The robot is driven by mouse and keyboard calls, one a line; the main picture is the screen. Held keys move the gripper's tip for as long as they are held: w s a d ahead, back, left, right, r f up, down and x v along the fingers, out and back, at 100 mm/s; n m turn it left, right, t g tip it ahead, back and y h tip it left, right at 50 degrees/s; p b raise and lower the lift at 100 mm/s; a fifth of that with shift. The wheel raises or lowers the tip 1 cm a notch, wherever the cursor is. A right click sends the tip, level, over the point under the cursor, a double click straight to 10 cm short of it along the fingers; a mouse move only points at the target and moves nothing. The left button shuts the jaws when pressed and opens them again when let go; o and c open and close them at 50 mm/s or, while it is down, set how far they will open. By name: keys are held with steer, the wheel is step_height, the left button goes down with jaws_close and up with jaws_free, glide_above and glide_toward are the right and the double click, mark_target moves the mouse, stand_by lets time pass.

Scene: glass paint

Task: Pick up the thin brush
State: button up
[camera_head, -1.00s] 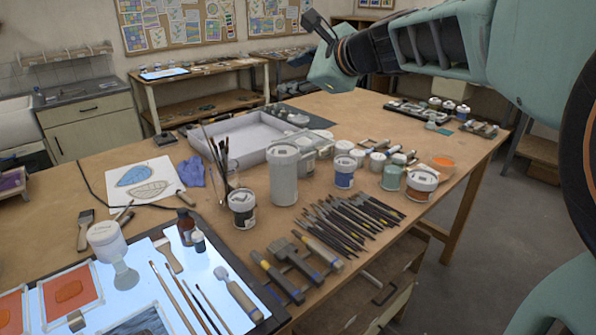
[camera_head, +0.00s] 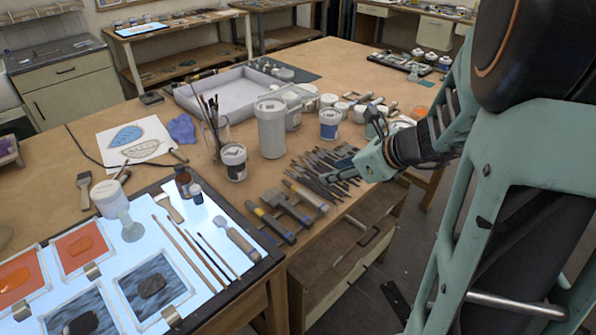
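Several slim wooden brushes lie on the lit white panel (camera_head: 160,205) at the lower left. The thinnest-looking one (camera_head: 219,256) lies on the right of this group, beside longer brushes (camera_head: 178,250). A thick-handled tool (camera_head: 240,241) lies just right of it. My gripper (camera_head: 352,150) is right of the middle, over or near the right end of the row of dark tools, well apart from the panel brushes. Its fingers are small and partly confused with the tools behind, so I cannot tell its opening. I see nothing held in it.
Many dark-handled brushes and tools (camera_head: 318,172) lie in a row along the table edge. Larger tools (camera_head: 285,213) lie nearer the panel.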

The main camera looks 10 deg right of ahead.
mark_target(311, 197)
steer(key=shift+m, duration=0.6)
steer(key=f, duration=0.2)
steer(key=a+f, duration=0.1)
steer(key=f, duration=0.2)
steer(key=shift+s+a+f+b, duration=0.25)
steer(key=shift+a+f+b, duration=0.05)
steer(key=shift+a, duration=0.05)
steer(key=x, duration=0.3)
steer(key=s+x, duration=0.1)
steer(key=x, duration=0.1)
steer(key=shift+w+a+f, duration=0.15)
steer(key=shift+a+f, duration=0.15)
steer(key=shift+a, duration=0.05)
steer(key=shift+w+a+f, duration=0.2)
steer(key=shift+w+f, duration=0.1)
steer(key=shift+c, duration=0.6)
jaws_close()
